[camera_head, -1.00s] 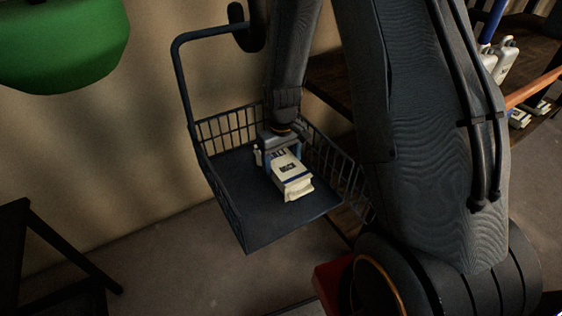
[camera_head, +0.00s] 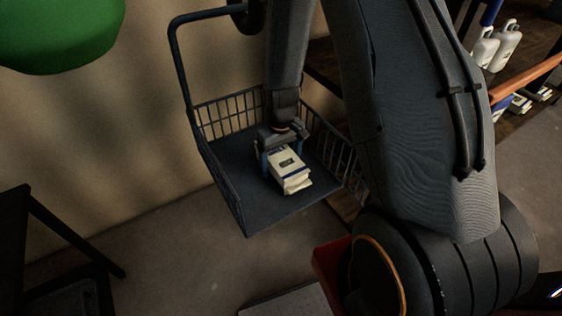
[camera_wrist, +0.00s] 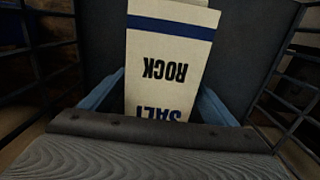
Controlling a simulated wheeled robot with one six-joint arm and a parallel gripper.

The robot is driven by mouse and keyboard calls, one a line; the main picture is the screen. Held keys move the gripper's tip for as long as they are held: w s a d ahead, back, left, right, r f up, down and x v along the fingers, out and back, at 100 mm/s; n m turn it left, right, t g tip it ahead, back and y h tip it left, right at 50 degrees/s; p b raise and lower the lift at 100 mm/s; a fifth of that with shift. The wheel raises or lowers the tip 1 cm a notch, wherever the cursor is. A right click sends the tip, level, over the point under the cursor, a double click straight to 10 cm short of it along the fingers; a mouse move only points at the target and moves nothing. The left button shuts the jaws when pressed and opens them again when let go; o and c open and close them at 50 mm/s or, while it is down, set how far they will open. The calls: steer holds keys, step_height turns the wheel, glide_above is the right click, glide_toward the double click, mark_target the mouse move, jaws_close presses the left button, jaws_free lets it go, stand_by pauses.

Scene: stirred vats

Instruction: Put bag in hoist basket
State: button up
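The bag (camera_head: 290,170) is a white block-shaped packet with a blue band and dark lettering. In the wrist view the bag (camera_wrist: 165,60) shows "ROCK SALT" upside down. It is inside the hoist basket (camera_head: 250,213), a dark wire-sided basket with a flat floor and a tall bent handle. My gripper (camera_head: 280,150) reaches down into the basket at the bag's far end. In the wrist view its blue fingers (camera_wrist: 162,92) lie close against both sides of the bag. The bag's underside is hidden, so I cannot tell whether it rests on the floor.
A green rounded vessel (camera_head: 60,30) hangs at the upper left. A dark stand (camera_head: 50,245) is at the lower left. A shelf at the upper right holds white jugs (camera_head: 497,45) and an orange bar (camera_head: 525,80). Basket floor is bare left of the bag.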

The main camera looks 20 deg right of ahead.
mark_target(281, 156)
steer(key=shift+r, duration=0.1)
step_height(281, 156, up, 12)
steer(key=shift+r, duration=0.1)
steer(key=s+r+m, duration=0.1)
steer(key=s+r, duration=0.3)
steer(key=s, duration=0.4)
steer(key=s+r+m, duration=0.1)
steer(key=s+r, duration=0.3)
steer(key=s, duration=0.4)
steer(key=shift+s+a+r+m, duration=0.15)
steer(key=shift+s+r+m, duration=0.1)
steer(key=shift+m, duration=0.15)
steer(key=shift+a+r+n+p, duration=0.3)
steer(key=shift+a+r+p, duration=0.1)
steer(key=shift+a, duration=0.3)
